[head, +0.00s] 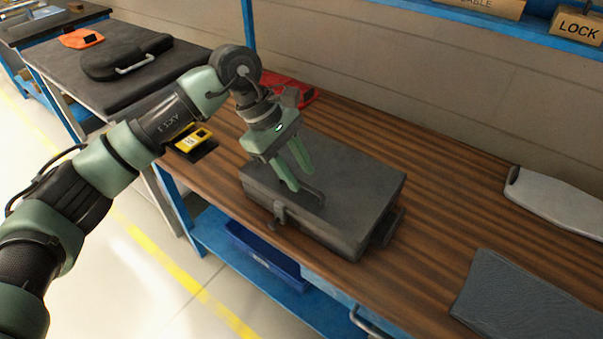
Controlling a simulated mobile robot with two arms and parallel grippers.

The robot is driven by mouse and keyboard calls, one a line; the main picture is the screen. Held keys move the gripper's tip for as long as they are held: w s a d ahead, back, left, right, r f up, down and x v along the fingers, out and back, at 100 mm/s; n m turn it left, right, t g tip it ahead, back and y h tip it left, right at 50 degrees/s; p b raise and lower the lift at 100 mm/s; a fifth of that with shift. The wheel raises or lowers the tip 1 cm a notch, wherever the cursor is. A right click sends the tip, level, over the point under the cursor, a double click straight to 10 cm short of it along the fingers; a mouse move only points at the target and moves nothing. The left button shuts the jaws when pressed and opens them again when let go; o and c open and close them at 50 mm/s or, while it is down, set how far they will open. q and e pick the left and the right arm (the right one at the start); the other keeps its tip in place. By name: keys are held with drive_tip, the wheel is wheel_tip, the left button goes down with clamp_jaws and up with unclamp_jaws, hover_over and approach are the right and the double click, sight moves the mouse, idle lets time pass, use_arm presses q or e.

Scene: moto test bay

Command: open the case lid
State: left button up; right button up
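The dark grey case (350,190) sits on the wooden workbench with its lid closed. A latch (280,213) shows on its front side, and a dark handle-like part (313,196) lies on the lid near the front edge. Another dark part sticks out at its right end. My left gripper (302,180) is over the front left of the lid, fingers pointing down close to the handle-like part. Its two green fingers are apart with nothing seen between them. I cannot tell whether the fingertips touch the lid. My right gripper is not in view.
The workbench (430,210) has bare wood right of the case. A grey cloth-like item (560,200) and a dark mat (525,300) lie further right. A yellow device (194,140) and a red item (300,90) are near the case. A blue bin (262,255) is below.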

use_arm(q)
drive_tip(key=shift+x, duration=0.95)
clamp_jaws()
idle(0.7)
